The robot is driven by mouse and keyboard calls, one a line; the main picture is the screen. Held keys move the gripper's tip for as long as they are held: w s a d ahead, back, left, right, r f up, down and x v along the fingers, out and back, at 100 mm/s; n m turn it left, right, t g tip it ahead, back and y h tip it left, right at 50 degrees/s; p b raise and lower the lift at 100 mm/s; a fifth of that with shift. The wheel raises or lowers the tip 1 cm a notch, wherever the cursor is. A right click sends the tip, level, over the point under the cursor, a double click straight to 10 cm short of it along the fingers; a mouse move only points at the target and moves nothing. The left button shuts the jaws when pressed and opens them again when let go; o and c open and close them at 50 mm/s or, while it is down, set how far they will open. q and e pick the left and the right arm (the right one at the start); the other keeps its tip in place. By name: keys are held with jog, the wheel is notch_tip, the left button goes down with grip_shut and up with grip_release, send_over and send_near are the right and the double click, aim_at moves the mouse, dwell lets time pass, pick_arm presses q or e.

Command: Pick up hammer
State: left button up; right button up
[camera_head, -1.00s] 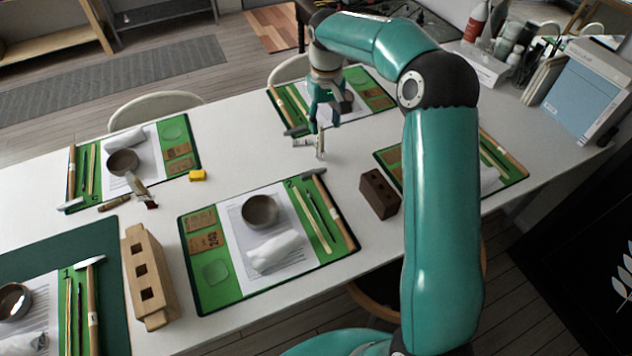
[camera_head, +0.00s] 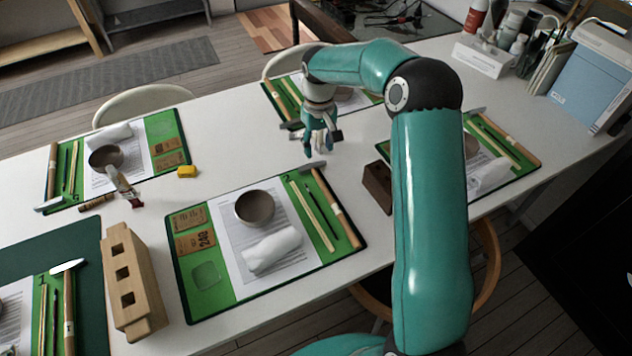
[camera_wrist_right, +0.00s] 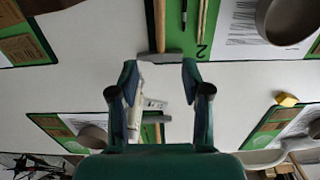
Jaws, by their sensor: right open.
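A hammer with a wooden handle (camera_head: 337,208) and grey metal head (camera_head: 312,165) lies on the right side of the green mat in the near middle. My right gripper (camera_head: 321,153) is open and empty, above the white table just beyond that hammer's head. In the right wrist view, the hammer head (camera_wrist_right: 160,57) lies crosswise just ahead of my open right fingertips (camera_wrist_right: 159,72), roughly centred, with its handle (camera_wrist_right: 160,25) leading away. The gripper appears apart from it. My left gripper is not in view.
Other hammers lie on the surrounding mats, one at front left (camera_head: 69,300). A grey bowl (camera_head: 254,208) and white cloth (camera_head: 271,249) share the middle mat. A dark brown block (camera_head: 377,187) stands right of the hammer. A light wooden block (camera_head: 133,285) stands left.

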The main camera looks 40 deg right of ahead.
send_over(318, 176)
notch_tip(318, 176, down, 6)
jog(key=shift+f, duration=0.1)
jog(key=shift+s+f+p, duration=0.1)
jog(key=shift+f+p, duration=0.35)
jog(key=shift+f, duration=0.15)
notch_tip(318, 176, down, 4)
jog(key=shift+f+p, duration=0.1)
jog(key=shift+p, duration=0.35)
jog(key=shift+c, duration=0.4)
grip_shut()
